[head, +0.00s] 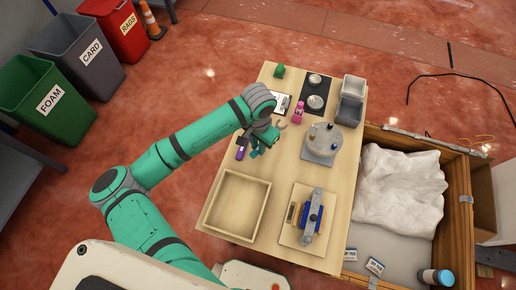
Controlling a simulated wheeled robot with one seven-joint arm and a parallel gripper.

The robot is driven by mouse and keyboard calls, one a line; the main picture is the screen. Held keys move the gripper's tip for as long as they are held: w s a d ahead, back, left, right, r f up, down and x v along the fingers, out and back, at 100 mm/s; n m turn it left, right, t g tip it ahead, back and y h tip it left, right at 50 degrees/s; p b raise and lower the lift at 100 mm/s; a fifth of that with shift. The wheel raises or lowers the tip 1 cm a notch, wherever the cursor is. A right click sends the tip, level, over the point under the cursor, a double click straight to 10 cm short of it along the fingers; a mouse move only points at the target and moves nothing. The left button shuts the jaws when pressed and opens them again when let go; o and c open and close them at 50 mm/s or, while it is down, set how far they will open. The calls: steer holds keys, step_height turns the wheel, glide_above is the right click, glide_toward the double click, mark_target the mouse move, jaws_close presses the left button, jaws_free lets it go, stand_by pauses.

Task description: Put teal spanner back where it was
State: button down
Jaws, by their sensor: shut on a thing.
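My gripper (266,142) is over the middle left of the wooden table, shut on the teal spanner (255,152). The spanner's teal end shows below and left of the gripper. A grey open jaw (282,124), apparently its other end, shows to the upper right. The gripper hides the spanner's middle. I cannot tell how far the spanner is above the table (275,180). A purple-handled tool (240,153) lies just left of the gripper.
An empty wooden tray (207,220) is at the front left. A board with a blue and grey assembly (312,215) is at the front right. A round grey fixture (325,138), pink bottle (299,113) and grey bins (349,110) stand behind. A crate (461,190) adjoins the right.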

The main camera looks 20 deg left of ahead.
steer(key=shift+w+a+f, duration=0.1)
steer(key=shift+f, duration=1.55)
steer(key=shift+f, duration=0.2)
steer(key=c, duration=1.6)
jaws_free()
steer(key=shift+r, duration=0.1)
step_height(320, 180, up, 12)
steer(key=shift+r, duration=0.15)
